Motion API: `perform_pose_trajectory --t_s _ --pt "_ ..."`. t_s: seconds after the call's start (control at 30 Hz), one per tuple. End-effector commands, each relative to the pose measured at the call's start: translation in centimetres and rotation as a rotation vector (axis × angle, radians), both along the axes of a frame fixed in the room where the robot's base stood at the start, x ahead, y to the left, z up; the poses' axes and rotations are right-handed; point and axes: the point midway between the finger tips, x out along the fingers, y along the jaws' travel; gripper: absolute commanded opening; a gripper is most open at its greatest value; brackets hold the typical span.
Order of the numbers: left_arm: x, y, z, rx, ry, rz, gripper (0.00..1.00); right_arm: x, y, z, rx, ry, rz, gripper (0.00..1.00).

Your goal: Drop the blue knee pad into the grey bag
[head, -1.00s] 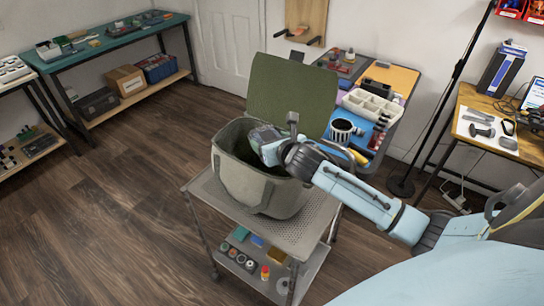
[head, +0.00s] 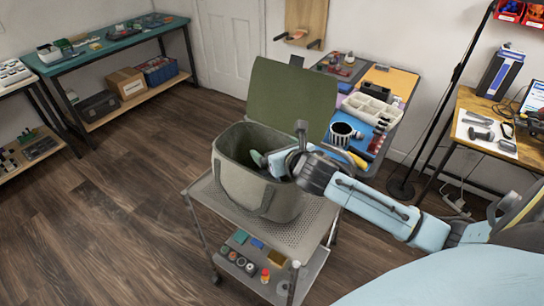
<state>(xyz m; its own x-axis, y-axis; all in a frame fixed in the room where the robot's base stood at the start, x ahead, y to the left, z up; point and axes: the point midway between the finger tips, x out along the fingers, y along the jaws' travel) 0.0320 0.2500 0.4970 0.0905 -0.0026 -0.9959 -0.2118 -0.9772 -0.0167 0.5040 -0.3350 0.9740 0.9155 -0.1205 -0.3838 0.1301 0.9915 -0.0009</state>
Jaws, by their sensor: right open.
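The grey bag (head: 238,185) stands upright on the top shelf of a metal cart, with its green-lined lid raised at the back. My right gripper (head: 262,160) reaches in from the right and is at the bag's mouth, over its right part. Its jaws are open, and I see nothing held between them. I cannot make out the blue knee pad; the inside of the bag is dark and partly hidden by its front wall and my gripper. My left gripper is not in view.
The cart (head: 305,238) carries small parts on its lower shelf. Behind it, a workbench holds a white organizer tray (head: 371,109) and a striped mug (head: 342,132). A black stand (head: 400,187) is to the right. Wooden floor (head: 110,225) is free at left.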

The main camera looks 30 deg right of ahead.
Motion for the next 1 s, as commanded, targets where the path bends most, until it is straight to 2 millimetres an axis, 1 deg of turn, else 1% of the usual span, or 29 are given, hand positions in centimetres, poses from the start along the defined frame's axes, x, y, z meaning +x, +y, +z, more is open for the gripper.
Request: perform_pose_trajectory --t_s 0.03,0.2,0.4,0.5,0.6,1.0 --pt "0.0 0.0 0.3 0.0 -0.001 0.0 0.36 -1.1 0.2 0.5 -0.003 0.0 0.003 0.98" --pt "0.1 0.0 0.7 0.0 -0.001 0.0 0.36 -4.4 0.6 1.9 -0.003 0.001 0.003 0.98" --pt "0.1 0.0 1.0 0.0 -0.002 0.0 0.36 -7.3 1.0 3.1 -0.001 0.0 0.001 0.98" --pt "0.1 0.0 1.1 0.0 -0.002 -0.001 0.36 -8.1 1.1 3.4 -0.001 0.0 0.0 0.98" --pt "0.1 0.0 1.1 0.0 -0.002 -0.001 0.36 -8.5 1.1 3.6 0.0 -0.001 0.0 0.98" --pt "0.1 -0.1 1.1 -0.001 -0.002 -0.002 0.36 -8.6 1.1 3.7 0.0 -0.002 0.0 0.98"
